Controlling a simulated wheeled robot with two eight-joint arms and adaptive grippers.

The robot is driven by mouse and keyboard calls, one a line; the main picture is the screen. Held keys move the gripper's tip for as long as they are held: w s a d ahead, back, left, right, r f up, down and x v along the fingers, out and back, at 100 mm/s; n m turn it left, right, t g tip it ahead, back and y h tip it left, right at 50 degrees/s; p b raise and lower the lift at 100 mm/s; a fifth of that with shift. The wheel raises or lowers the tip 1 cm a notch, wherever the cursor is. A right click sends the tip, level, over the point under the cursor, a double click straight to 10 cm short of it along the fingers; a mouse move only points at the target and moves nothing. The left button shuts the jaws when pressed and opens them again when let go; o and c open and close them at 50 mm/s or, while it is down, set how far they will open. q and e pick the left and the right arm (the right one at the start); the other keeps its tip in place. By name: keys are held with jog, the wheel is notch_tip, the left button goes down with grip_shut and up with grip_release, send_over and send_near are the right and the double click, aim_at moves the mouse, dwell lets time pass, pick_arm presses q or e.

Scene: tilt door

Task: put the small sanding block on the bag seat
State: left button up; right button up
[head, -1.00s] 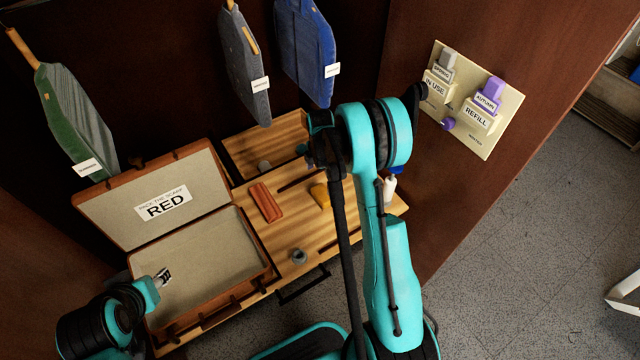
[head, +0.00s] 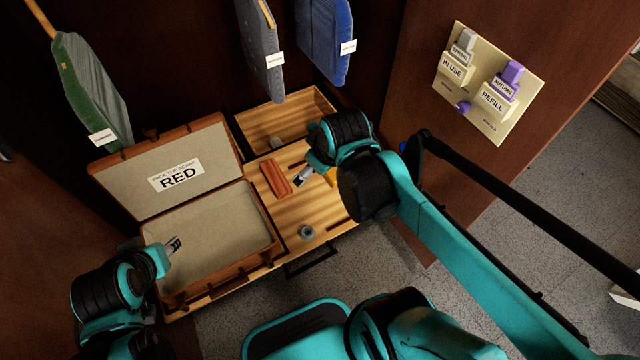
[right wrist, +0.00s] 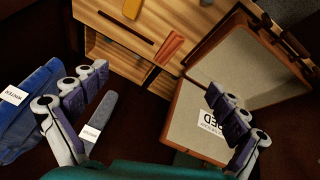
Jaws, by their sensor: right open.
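On the wooden worktop (head: 322,205) lies a reddish-orange block (head: 274,178), also in the right wrist view (right wrist: 172,47). A smaller yellow block (right wrist: 131,9) lies near it, mostly hidden by my right gripper in the head view. I cannot tell which is the small sanding block, and nothing is clearly marked as the bag seat. An open case (head: 272,215) lies left of the blocks. My right gripper (head: 300,180) is open and empty, just right of the reddish block; it also shows in the right wrist view (right wrist: 157,85). My left gripper (head: 174,245) is over the case's left side; its opening is unclear.
The case lid (head: 135,190) leans back with a card reading RED. Green (head: 90,85), grey (head: 258,55) and blue (head: 325,40) garments hang behind. A wooden compartment (head: 255,125) is at the back. A grey round piece (head: 306,233) stands near the front edge. A switch panel (head: 480,105) is right.

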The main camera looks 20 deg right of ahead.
jog(key=s+a+m+t, duration=0.1)
jog(key=s+a+m, duration=0.1)
jog(key=s+m, duration=0.2)
jog(key=shift+s+f+t, duration=0.25)
jog(key=shift+s+t, duration=0.15)
jog(key=shift+s, duration=0.5)
